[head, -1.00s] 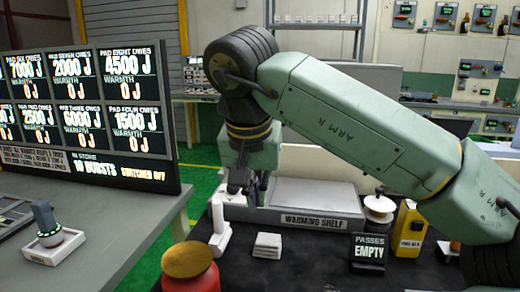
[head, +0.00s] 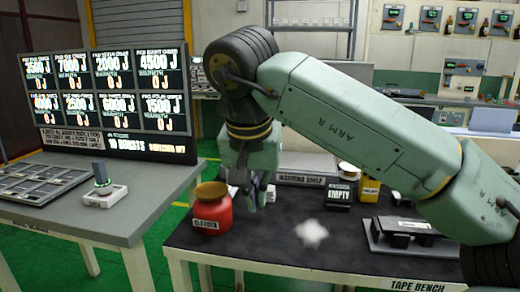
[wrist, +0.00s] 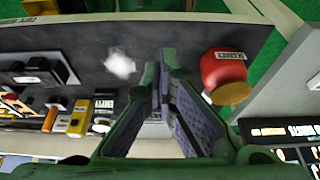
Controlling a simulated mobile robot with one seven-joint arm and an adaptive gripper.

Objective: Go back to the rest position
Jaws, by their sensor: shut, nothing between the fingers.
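My gripper (head: 257,190) hangs fingers-down from my bent green arm over the dark tape bench (head: 270,240) in the head view. It is just right of a red cleaner jar (head: 212,210) with a tan lid. In the wrist view, the fingers of my gripper (wrist: 167,68) come together with nothing seen between them. The red jar also shows there (wrist: 225,72), apart from the fingers. My gripper partly hides the things behind it at the back of the bench.
A white splotch (head: 312,233) lies on the bench. The warming shelf (head: 301,180), an "EMPTY" sign (head: 339,195), a yellow container (head: 370,188) and a black device (head: 405,235) stand behind and right. A grey table with a display board (head: 110,105) stands left. Green floor lies between.

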